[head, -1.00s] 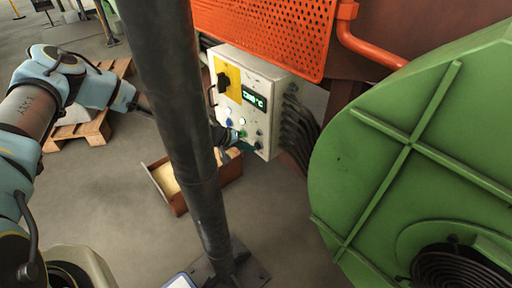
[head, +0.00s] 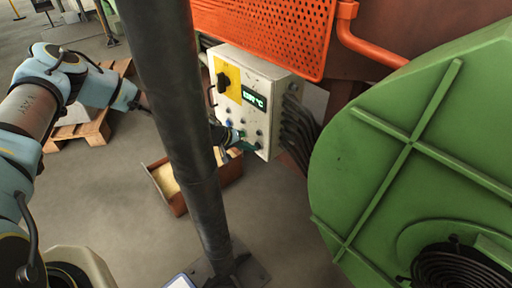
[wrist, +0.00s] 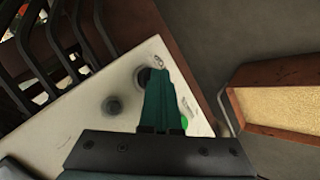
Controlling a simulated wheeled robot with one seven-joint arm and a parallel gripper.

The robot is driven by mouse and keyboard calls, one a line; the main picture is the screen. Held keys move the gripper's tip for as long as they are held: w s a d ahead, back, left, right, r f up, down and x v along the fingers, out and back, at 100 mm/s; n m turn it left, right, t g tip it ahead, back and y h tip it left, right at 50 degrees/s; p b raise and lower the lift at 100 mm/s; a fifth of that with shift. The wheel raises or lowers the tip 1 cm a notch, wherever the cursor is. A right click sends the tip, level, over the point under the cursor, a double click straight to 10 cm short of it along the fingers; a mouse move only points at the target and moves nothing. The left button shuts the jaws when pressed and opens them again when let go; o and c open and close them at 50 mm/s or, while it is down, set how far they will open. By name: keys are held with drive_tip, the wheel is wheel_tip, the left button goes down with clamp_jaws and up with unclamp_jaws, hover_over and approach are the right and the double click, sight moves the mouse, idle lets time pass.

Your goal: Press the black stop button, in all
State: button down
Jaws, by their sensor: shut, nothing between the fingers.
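The pale control box (head: 258,78) hangs below the orange mesh, with a yellow switch plate, a lit display and several small buttons. In the wrist view, a black round button (wrist: 143,79) shows at the left edge of my gripper's tips (wrist: 157,72), partly covered by them. I cannot tell whether the tips press it or which button is the stop. A second dark knob (wrist: 113,105) lies lower left, and a green button (wrist: 184,122) is partly hidden by the fingers. My gripper is shut and empty. It also shows at the box's lower face in the head view (head: 240,144).
A dark post (head: 178,110) stands in front, hiding part of my arm. Black cables (head: 299,125) run from the box's right side. A green round housing (head: 400,160) fills the right. An open brown box (head: 225,173) sits on the floor below.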

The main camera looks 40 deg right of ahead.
drive_tip(key=shift+a, duration=0.7)
drive_tip(key=shift+w+a, duration=0.2)
drive_tip(key=shift+a, duration=2.3)
drive_tip(key=w+a+r+n+t+y+p, duration=0.1)
drive_tip(key=w+a+r+y+p, duration=0.3)
drive_tip(key=a+r, duration=0.85)
drive_tip(key=w+a+r+t+y+p, duration=0.1)
drive_tip(key=w+a+r+y+p, duration=0.15)
drive_tip(key=w+a+r, duration=0.7)
drive_tip(key=s+a+r+n+t+y+p, duration=0.1)
drive_tip(key=s+a+r, duration=0.4)
drive_tip(key=a+r, duration=0.5)
drive_tip(key=s+a+r+n+t+y+p, duration=0.1)
drive_tip(key=s+a+r+n+p, duration=0.3)
drive_tip(key=a+r, duration=0.6)
drive_tip(key=s+a+n, duration=0.1)
drive_tip(key=a, duration=0.4)
drive_tip(key=shift+n, duration=0.3)
